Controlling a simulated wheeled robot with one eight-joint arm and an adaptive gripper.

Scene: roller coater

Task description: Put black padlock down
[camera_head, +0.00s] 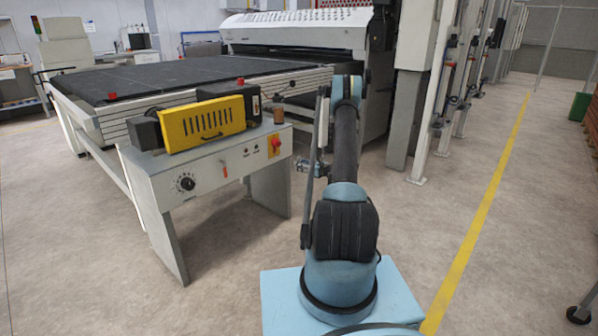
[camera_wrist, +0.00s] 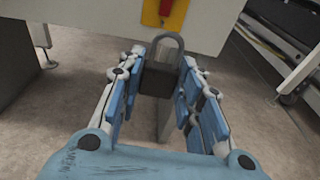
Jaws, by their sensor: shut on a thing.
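The black padlock (camera_wrist: 158,79) is between the blue fingers of my gripper (camera_wrist: 156,72) in the wrist view. Its grey shackle points up, and its dark body sits between the fingertips. My gripper is shut on it. Just beyond it are the pale front of the control cabinet and a red switch (camera_wrist: 165,9) on a yellow plate. In the head view my gripper (camera_head: 312,168) is at the right of the cabinet, partly hidden by my arm. I cannot make out the padlock in that view.
The control cabinet (camera_head: 215,172) carries a yellow slotted housing (camera_head: 204,123) and a small brown cylinder (camera_head: 278,114) on top. A long dark conveyor bed (camera_head: 175,78) runs behind it. The floor at the right, by the yellow line (camera_head: 480,215), is clear.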

